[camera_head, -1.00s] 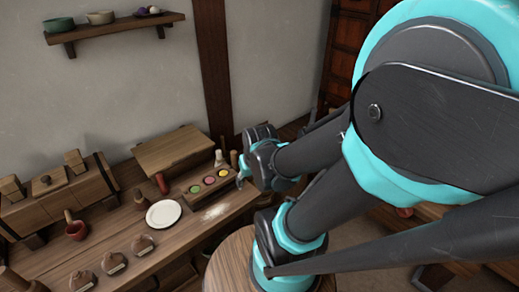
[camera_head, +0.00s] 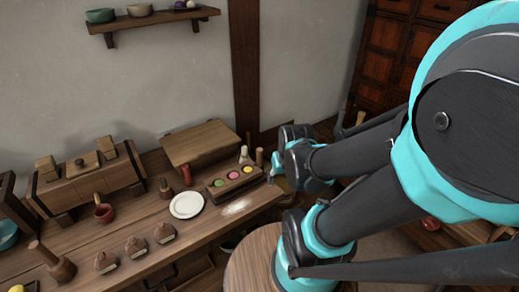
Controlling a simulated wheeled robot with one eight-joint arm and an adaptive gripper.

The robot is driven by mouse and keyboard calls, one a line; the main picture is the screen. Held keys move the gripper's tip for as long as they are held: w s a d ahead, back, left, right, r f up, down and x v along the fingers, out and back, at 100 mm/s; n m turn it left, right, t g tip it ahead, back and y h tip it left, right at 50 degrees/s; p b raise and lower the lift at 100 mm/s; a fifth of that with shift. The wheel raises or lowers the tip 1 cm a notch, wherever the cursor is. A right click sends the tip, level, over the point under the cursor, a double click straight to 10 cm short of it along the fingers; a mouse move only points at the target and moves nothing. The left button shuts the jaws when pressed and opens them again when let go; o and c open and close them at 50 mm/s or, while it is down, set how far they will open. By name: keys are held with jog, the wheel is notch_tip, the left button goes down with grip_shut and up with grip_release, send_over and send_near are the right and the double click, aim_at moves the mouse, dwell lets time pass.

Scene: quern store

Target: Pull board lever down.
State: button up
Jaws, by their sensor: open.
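A slanted wooden board (camera_head: 200,142) stands on the workbench against the back wall. A short reddish-brown upright handle (camera_head: 186,174) is at its front edge; I cannot tell whether this is the board lever. My gripper (camera_head: 271,176) is open, just right of a small wooden tray (camera_head: 232,184) with green, pink and yellow contents. It is to the right of the board and apart from it. Its fingers are small and partly hidden by my own arm.
A white plate (camera_head: 186,205) lies in front of the board. A round wooden top (camera_head: 250,262) is below my arm. A shelf (camera_head: 150,22) hangs above.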

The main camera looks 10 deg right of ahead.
jog(key=shift+w+r, duration=0.15)
jog(key=shift+w, duration=0.05)
jog(key=shift+c, duration=1.1)
jog(key=w+r+g, duration=0.1)
jog(key=w+r, duration=0.1)
jog(key=w, duration=0.1)
jog(key=w+a+r+n+g, duration=0.1)
jog(key=w+r, duration=0.1)
jog(key=w, duration=0.2)
jog(key=w+a+r+n, duration=0.1)
jog(key=w, duration=0.2)
jog(key=shift+w+a+r+g, duration=0.15)
jog(key=shift+w+r+g, duration=0.15)
jog(key=shift+r+g, duration=0.1)
grip_shut()
jog(key=w+a+r+n+g, duration=0.1)
jog(key=w+a+r+g, duration=0.1)
jog(key=w, duration=0.5)
jog(key=w+a+r+n+g+h, duration=0.1)
jog(key=w+a+r+g, duration=0.1)
jog(key=w, duration=0.4)
jog(key=shift+w+a+r+n, duration=0.4)
jog(key=shift+a+r, duration=0.3)
jog(key=shift+a, duration=0.15)
